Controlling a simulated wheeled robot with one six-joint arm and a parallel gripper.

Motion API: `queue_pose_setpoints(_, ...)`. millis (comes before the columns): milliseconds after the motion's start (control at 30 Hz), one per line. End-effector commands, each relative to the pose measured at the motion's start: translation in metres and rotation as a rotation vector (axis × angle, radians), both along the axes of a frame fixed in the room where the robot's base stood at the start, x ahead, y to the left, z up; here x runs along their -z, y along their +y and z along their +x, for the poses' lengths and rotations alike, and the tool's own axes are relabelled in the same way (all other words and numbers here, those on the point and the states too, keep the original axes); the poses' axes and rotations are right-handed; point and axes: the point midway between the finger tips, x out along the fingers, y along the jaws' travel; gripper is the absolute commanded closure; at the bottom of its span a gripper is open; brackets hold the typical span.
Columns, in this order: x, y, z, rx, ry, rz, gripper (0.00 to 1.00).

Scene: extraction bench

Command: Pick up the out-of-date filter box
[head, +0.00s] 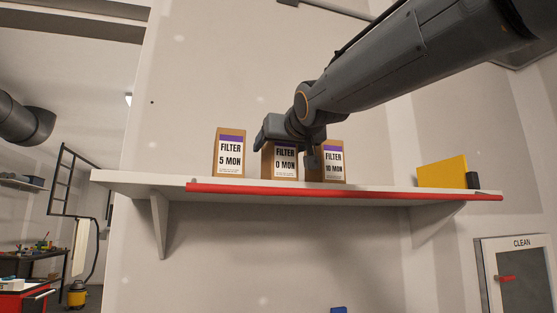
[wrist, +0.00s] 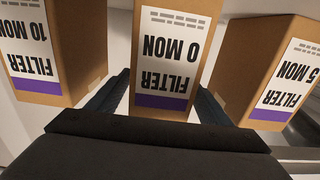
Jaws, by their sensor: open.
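Three brown filter boxes with purple bands stand in a row on a shelf. The middle box (head: 285,168) reads "FILTER 0 MON", the out-of-date one by its label. The left box (head: 229,155) reads "5 MON" and the right box (head: 333,165) reads "10 MON". My gripper (head: 288,146) is open at the middle box, partly covering its top. In the wrist view, where labels appear upside down, my gripper (wrist: 163,100) has one finger on each side of the 0 MON box (wrist: 172,55). I cannot tell whether either finger touches it.
The white shelf (head: 140,182) has a red front edge (head: 340,193). The 10 MON box (wrist: 50,45) and 5 MON box (wrist: 272,70) flank the fingers closely in the wrist view. A yellow object (head: 442,173) stands at the shelf's right end. The shelf between is clear.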

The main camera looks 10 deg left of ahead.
Motion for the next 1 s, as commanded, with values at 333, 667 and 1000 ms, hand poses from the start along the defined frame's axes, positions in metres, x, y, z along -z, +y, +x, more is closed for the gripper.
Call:
queue_pose_setpoints(333,0.0,0.0,0.0,0.0,-0.001,0.001,0.53)
queue_pose_setpoints(667,-0.001,0.0,0.0,0.0,-0.002,0.001,0.77)
queue_pose_setpoints(1000,-0.027,0.0,0.0,0.0,-0.004,0.003,0.77)
